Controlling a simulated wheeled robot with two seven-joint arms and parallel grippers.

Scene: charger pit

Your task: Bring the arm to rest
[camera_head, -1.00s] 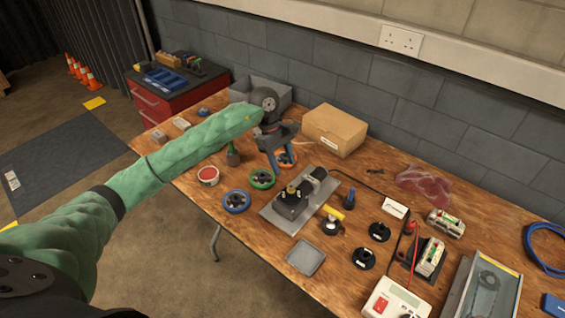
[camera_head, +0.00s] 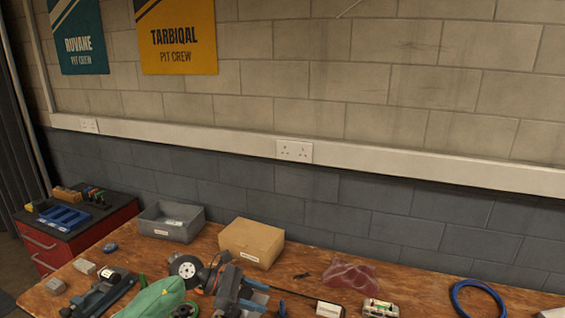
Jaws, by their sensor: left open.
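My left arm (camera_head: 155,298), in a green sleeve, comes in at the bottom edge, left of centre. Its dark wrist leads to my left gripper (camera_head: 243,298), which has blue-grey fingers. The gripper is open, with nothing seen held in it. It is over the table (camera_head: 330,297), in front of a cardboard box (camera_head: 252,241); its height above the wood is hard to judge. Parts lie close around the fingers, and the arm and the lower picture edge hide much of the table there. My right gripper is not in view.
A grey bin (camera_head: 171,223) stands by the wall. A dark tool (camera_head: 101,292) lies left of my arm. A red tool chest (camera_head: 50,246) stands left.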

